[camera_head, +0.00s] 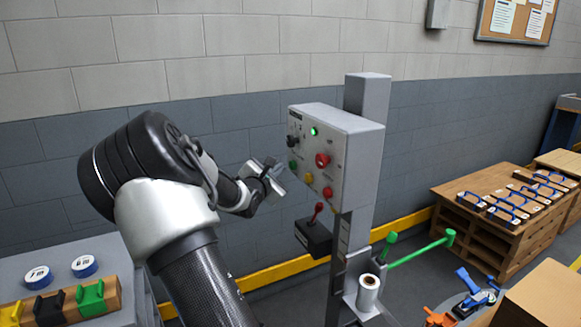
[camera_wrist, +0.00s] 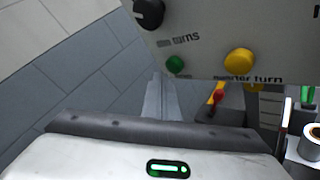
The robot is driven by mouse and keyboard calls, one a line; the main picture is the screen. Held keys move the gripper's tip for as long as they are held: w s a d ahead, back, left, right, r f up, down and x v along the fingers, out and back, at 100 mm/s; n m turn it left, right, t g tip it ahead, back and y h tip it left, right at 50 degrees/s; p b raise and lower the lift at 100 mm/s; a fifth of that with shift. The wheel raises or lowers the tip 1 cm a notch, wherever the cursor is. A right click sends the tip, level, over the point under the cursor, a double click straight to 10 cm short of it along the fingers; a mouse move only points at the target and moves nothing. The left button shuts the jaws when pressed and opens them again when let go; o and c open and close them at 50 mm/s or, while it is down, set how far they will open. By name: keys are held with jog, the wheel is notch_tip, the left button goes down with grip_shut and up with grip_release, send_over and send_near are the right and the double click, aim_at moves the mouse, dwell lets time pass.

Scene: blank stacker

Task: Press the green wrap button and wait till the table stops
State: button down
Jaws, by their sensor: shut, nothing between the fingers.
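A grey control box (camera_head: 350,140) stands on a post. Its green button (camera_head: 293,165) sits at the lower left of the face, below a black knob (camera_head: 293,141) and left of a yellow button (camera_head: 308,177). In the wrist view the green button (camera_wrist: 175,63) is unobstructed, with the yellow button (camera_wrist: 239,61) to its right. My gripper (camera_head: 279,169) is shut and empty, just left of the green button in the head view. In the wrist view its fingertips (camera_wrist: 158,80) appear just below and left of the button; contact cannot be told.
A black box with a red lever (camera_head: 316,212) hangs below the control box. Red buttons (camera_head: 322,159) and a lit green lamp (camera_head: 314,131) are also on the face. A green bar (camera_head: 420,248) extends right from the post. Wooden crates (camera_head: 470,225) stand at right.

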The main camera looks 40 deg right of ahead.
jog(key=shift+s+d+b, duration=0.1)
jog(key=shift+d+b, duration=0.3)
jog(key=shift+b, duration=0.05)
